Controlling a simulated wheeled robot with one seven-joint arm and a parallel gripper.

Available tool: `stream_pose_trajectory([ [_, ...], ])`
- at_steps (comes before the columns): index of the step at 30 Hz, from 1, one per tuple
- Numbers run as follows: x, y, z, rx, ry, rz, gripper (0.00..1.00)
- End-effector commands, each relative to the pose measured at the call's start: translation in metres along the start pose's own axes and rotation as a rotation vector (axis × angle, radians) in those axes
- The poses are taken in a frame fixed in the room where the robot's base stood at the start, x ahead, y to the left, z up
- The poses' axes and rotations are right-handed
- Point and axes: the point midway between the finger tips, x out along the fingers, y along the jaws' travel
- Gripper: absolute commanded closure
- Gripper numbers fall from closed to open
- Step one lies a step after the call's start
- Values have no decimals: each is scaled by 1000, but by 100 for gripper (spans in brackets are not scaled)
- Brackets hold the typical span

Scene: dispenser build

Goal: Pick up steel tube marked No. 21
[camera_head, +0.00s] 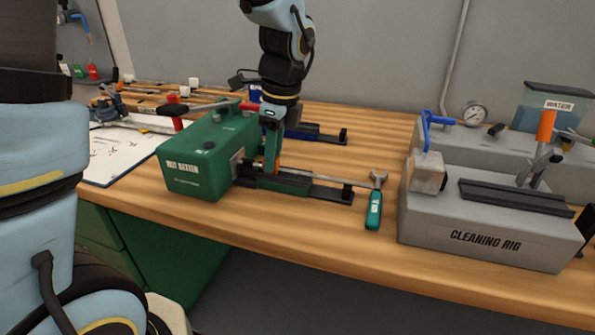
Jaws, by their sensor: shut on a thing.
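My gripper (271,168) points down over the rail of a green machine (205,160) in the head view. Its jaws are shut on a thin steel tube (318,177), which runs out to the right just above the black rail (325,194). The tube's left part is hidden by the jaws and the machine. No number can be read on it at this size. I cannot tell whether the tube still rests on its supports.
A green-handled wrench (374,208) lies right of the rail. The grey cleaning rig (480,235) stands further right, with a blue lever (426,130) and a gauge (473,114) behind. A blue device (303,131) sits behind my gripper. A white sheet (118,152) lies at left. The front bench strip is clear.

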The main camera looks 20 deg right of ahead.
Motion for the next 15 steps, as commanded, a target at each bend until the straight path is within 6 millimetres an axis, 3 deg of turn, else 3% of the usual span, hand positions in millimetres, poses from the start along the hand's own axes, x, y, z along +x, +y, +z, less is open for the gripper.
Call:
stream_pose_trajectory([
  [15,-5,0,1,0,0,-1,100],
])
